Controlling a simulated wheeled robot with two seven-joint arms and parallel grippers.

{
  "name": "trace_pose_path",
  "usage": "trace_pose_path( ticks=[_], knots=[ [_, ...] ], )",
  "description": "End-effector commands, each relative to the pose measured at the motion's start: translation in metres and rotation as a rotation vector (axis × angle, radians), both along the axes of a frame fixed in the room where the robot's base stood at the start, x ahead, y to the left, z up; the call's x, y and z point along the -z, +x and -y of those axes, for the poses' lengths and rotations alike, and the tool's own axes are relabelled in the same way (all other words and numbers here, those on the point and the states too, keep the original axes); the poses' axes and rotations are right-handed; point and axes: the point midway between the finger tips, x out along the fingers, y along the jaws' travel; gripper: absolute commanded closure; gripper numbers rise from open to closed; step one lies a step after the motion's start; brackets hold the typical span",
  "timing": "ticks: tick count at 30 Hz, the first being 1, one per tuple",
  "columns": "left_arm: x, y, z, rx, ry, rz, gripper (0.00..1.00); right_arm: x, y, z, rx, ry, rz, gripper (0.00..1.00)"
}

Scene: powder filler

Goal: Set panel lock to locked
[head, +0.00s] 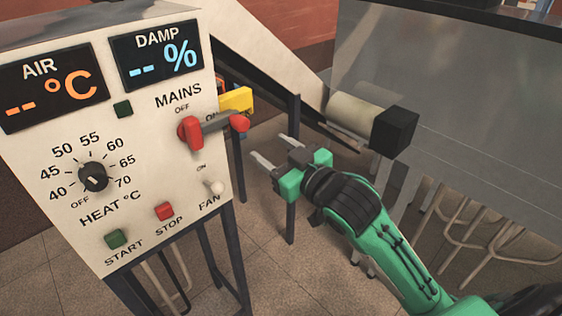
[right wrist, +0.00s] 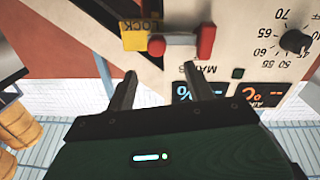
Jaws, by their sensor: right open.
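The white control panel (head: 130,205) stands at the left in the head view. A yellow part (head: 237,99) sticks out at its right side edge, partly hidden; the right wrist view shows a yellow piece lettered LOCK (right wrist: 134,41), upside down. Its lock setting cannot be read. The red MAINS switch (head: 190,133) has a grey lever ending in a red knob (head: 239,122) close in front of the yellow part. My right gripper (head: 276,150) is open and empty, right of the panel edge and apart from it. Its fingers (right wrist: 160,70) point toward the panel side in the wrist view.
The panel also carries a HEAT dial (head: 93,177), a green START button (head: 116,239), a red STOP button (head: 164,211) and a FAN toggle (head: 214,187). A large grey metal hopper (head: 450,110) with a black-ended roller (head: 394,132) stands right, close to my right arm.

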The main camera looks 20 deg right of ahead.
Motion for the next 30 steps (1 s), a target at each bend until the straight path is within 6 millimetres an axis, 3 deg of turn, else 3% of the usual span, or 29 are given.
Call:
trace_pose_path(
  ticks=[1,9,25,28,30],
  knots=[
    [-0.008,0.000,0.000,0.000,0.000,0.000,0.64,-0.004,-0.005,0.002,0.001,0.000,-0.004,0.46],
    [-0.013,0.000,0.000,0.000,0.000,0.000,0.64,-0.003,-0.018,0.006,0.000,0.000,-0.001,0.46],
    [-0.013,0.001,0.000,0.000,0.000,0.002,0.64,-0.002,-0.019,0.006,0.000,-0.001,-0.002,0.46],
    [-0.011,0.001,0.000,0.000,0.000,0.002,0.64,0.011,-0.011,0.008,0.009,0.001,-0.022,0.46],
    [-0.009,0.001,0.000,0.000,0.000,0.001,0.64,0.033,0.002,0.013,0.027,0.000,-0.057,0.46]
  ],
)
